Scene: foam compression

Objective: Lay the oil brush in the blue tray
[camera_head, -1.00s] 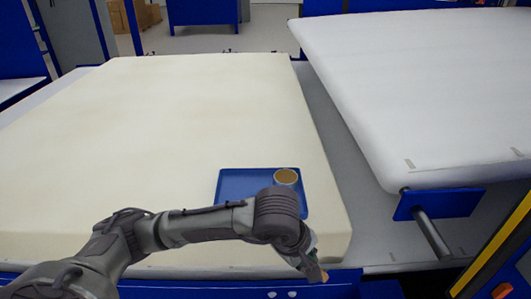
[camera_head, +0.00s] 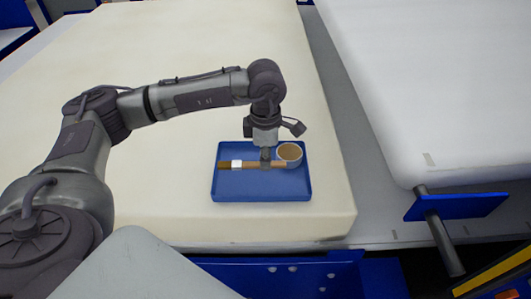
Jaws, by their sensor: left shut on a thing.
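The blue tray (camera_head: 262,192) lies on the cream foam block near its front right corner. My left gripper (camera_head: 265,160) points down and is shut on the brush's handle. I cannot tell whether the brush touches the tray floor or hangs just above it. A round cup (camera_head: 290,152) with brown contents stands in the tray's back right corner, close to the handle's end. My right gripper is not in view.
The cream foam block (camera_head: 200,40) is wide and clear behind the tray. A white padded slab (camera_head: 440,90) stands to the right across a grey gap. A blue frame (camera_head: 300,272) runs along the front.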

